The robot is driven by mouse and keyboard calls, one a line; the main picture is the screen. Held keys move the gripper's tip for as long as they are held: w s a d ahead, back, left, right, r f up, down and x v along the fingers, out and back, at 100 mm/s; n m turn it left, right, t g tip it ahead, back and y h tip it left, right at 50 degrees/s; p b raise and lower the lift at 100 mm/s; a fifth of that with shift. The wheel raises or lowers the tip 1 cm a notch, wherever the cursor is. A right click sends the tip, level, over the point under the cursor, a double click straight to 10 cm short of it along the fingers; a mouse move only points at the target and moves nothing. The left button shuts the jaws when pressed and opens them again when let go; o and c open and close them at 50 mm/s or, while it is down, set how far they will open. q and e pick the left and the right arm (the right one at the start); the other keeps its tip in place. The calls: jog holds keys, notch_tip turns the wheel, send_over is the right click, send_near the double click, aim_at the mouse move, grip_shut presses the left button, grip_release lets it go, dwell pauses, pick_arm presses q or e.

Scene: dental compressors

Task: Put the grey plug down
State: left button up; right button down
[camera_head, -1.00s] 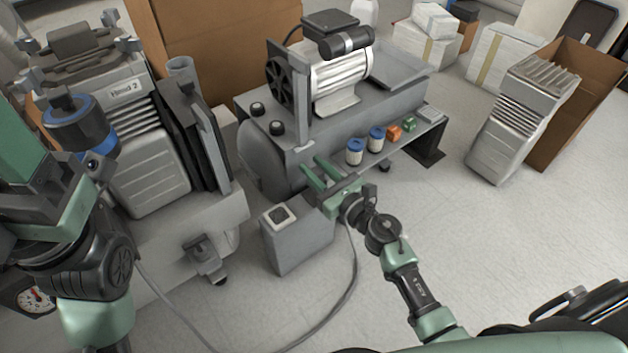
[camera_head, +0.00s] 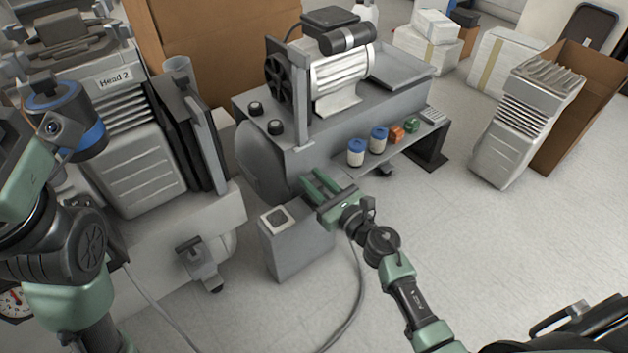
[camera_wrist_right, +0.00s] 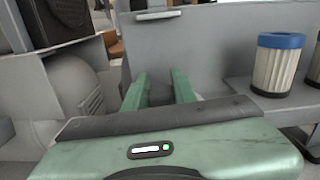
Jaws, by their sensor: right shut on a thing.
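My right gripper (camera_head: 318,182) is low in front of the grey tank, just above and behind the grey box with a white socket-like plate (camera_head: 279,217) on top. Its two green fingers also show in the right wrist view (camera_wrist_right: 160,88), with a narrow gap between them. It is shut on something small. I take this to be the grey plug, but the plug does not show clearly against the grey behind it. A grey cable (camera_head: 361,285) runs down to the floor from near this gripper. My left arm is at the left edge; I cannot make out its fingertips.
The tank's side shelf holds two blue-capped filters (camera_head: 356,152), an orange block (camera_head: 397,134) and a green block (camera_head: 412,125). The "Head 2" machine (camera_head: 140,175) stands left.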

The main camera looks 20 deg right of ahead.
jog(key=c, duration=1.1)
grip_release()
